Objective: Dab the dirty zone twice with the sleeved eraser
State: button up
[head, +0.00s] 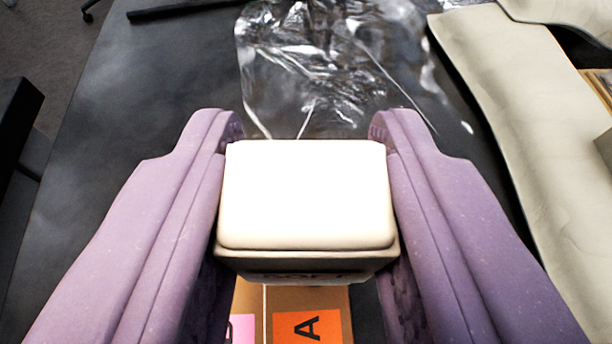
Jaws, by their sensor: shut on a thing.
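My gripper (306,135) has two purple fingers, one on each side of the sleeved eraser. It is shut on the sleeved eraser (306,195), a white block with a darker sleeve showing at its lower edge. The eraser fills the middle of the head view and hides what lies directly behind it. Whether it touches anything below cannot be told. No dirty zone can be made out with certainty.
A dark table top (150,90) lies beneath. Crumpled clear plastic (320,70) is beyond the gripper. A cream cloth or sheet (500,80) lies at the right. A brown board with an orange label A (311,328) and a pink label shows below the eraser.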

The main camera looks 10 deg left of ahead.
aim_at(307, 282)
jog(key=shift+r+p, duration=0.65)
jog(key=shift+r, duration=0.65)
jog(key=shift+f, duration=0.2)
notch_tip(307, 282, down, 6)
jog(key=b, duration=0.5)
jog(key=shift+r, duration=0.15)
jog(key=shift+f+b, duration=0.55)
jog(key=shift+b, duration=0.25)
dwell(0.8)
jog(key=shift+r+p, duration=2.5)
jog(key=shift+r, duration=1.1)
